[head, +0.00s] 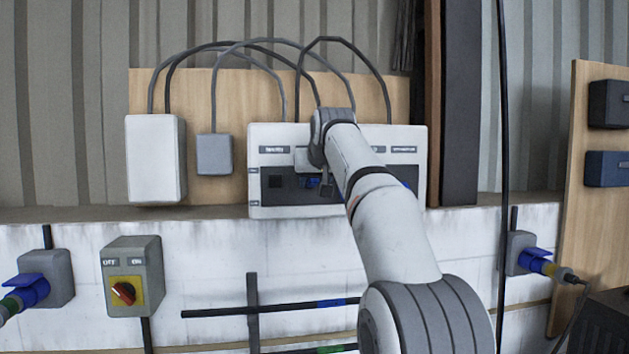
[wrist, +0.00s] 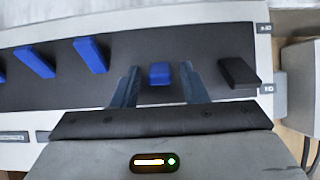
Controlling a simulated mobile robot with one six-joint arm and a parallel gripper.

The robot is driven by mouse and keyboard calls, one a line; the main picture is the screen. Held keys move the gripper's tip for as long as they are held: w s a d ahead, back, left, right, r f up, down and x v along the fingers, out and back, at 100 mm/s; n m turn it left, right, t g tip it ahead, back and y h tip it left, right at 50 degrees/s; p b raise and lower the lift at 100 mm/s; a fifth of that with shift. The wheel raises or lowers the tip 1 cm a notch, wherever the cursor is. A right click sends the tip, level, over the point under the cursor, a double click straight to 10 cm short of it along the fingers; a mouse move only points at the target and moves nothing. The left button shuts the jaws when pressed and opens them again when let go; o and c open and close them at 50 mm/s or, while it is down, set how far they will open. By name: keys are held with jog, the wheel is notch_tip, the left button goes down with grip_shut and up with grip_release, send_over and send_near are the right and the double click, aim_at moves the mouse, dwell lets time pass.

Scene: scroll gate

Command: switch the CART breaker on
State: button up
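The breaker panel (head: 400,200) is a white box on a wooden board, with a dark strip of switch levers and small name labels along its top. I cannot read which label says CART. My gripper (head: 326,188) is in front of the panel's dark strip and hides part of it. In the wrist view my gripper (wrist: 159,82) is open, with one finger on each side of a short blue lever (wrist: 160,73). Gaps show between the fingers and this lever. A black lever (wrist: 238,72) is right of the fingers. Several blue levers (wrist: 90,54) are to the left.
Left of the panel are a white box (head: 155,160) and a small grey box (head: 214,154), with cables arching above. Below are a red rotary switch (head: 123,293) and blue plugs (head: 32,290). A dark post (head: 460,110) stands right of the panel.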

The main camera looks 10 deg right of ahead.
jog(key=shift+o, duration=0.3)
jog(key=b+v, duration=0.1)
jog(key=v, duration=0.6)
jog(key=shift+s+r, duration=0.2)
jog(key=shift+s, duration=0.15)
